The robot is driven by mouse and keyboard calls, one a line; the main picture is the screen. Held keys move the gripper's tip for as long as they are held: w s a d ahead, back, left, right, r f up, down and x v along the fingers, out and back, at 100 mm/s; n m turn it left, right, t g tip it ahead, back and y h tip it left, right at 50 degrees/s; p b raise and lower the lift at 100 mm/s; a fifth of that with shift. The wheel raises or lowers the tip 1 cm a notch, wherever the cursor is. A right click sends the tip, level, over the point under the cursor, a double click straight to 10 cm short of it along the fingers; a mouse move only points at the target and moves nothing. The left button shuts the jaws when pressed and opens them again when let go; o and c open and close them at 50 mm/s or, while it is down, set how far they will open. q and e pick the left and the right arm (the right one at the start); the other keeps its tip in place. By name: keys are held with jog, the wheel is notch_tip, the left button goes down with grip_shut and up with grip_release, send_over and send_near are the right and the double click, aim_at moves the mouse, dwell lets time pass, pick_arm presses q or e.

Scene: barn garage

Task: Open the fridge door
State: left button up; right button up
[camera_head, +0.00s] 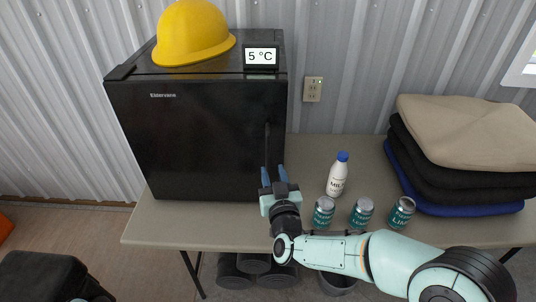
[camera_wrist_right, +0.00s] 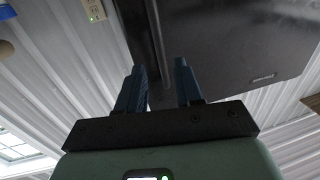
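The black fridge (camera_head: 190,130) stands on the table against the wall, and its door looks shut. Its slim vertical handle (camera_head: 267,143) is near the right edge of the door front. My right gripper (camera_head: 273,176) is at the lower end of the handle, fingers pointing at the door. In the right wrist view the fingers (camera_wrist_right: 160,82) are spread, and the handle (camera_wrist_right: 157,35) runs down toward the gap between them. I cannot tell whether they touch it. The fridge door (camera_wrist_right: 225,50) also shows there. My left gripper is not in view.
A yellow hard hat (camera_head: 192,35) and a temperature display (camera_head: 261,57) are on the fridge top. A milk bottle (camera_head: 338,175) and several cans (camera_head: 362,212) stand right of my gripper, close to my right arm. Folded cloths (camera_head: 460,150) are piled farther right on the table (camera_head: 190,225).

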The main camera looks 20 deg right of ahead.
aim_at(268, 156)
jog(key=w, duration=0.5)
jog(key=w+p, duration=0.1)
jog(key=w, duration=0.2)
jog(key=shift+w+d+f, duration=0.1)
jog(key=shift+w+d, duration=0.05)
jog(key=shift+d, duration=0.2)
jog(key=shift+c, duration=0.3)
grip_shut()
